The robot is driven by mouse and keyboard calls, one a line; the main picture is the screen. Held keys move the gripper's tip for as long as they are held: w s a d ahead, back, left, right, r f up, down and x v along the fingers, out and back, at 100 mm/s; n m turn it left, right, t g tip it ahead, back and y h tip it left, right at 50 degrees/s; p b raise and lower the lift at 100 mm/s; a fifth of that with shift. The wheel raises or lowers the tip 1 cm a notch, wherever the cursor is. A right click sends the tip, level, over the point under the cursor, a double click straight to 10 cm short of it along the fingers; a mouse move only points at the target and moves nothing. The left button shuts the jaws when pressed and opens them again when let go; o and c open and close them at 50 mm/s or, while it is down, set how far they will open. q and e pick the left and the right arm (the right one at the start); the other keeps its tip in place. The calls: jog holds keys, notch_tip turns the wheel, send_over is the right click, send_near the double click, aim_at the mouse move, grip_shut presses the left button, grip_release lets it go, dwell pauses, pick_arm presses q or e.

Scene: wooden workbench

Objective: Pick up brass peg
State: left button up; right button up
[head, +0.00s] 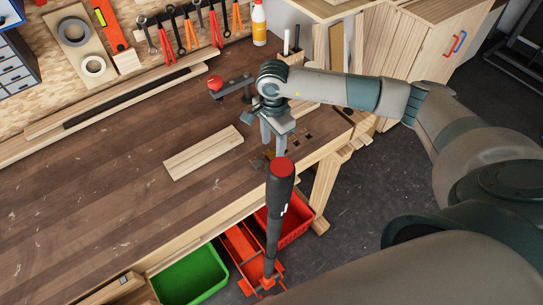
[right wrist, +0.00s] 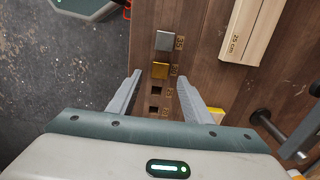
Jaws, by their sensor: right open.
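In the right wrist view a small brass peg (right wrist: 160,70) sits in the bench top, in a row of square holes with printed marks. A grey metal peg (right wrist: 170,41) stands directly beyond it in the same row. My right gripper (right wrist: 160,78) is open, its two fingers either side of the row, with the brass peg between the lines of the fingertips and nothing held. In the head view my right gripper (head: 273,143) points down at the bench's right end; its fingers and the dark handle in front hide much of the peg area. My left gripper is out of view.
A pale board (head: 203,152) lies left of the gripper; its 25 cm mark shows in the wrist view (right wrist: 250,28). A dark clamp-like tool (head: 280,190) with a red top rises at the bench edge. Red (head: 296,222) and green (head: 190,277) bins stand below.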

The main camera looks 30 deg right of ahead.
aim_at(273, 154)
jog(key=shift+s+a+f+p, duration=0.1)
jog(key=shift+f+p, duration=0.2)
jog(key=shift+p, duration=0.05)
notch_tip(273, 154, down, 2)
jog(key=shift+p, duration=0.45)
jog(key=shift+f, duration=0.4)
grip_shut()
jog(key=shift+r, duration=0.1)
notch_tip(273, 154, up, 10)
jog(key=p, duration=0.3)
jog(key=shift+p, duration=0.4)
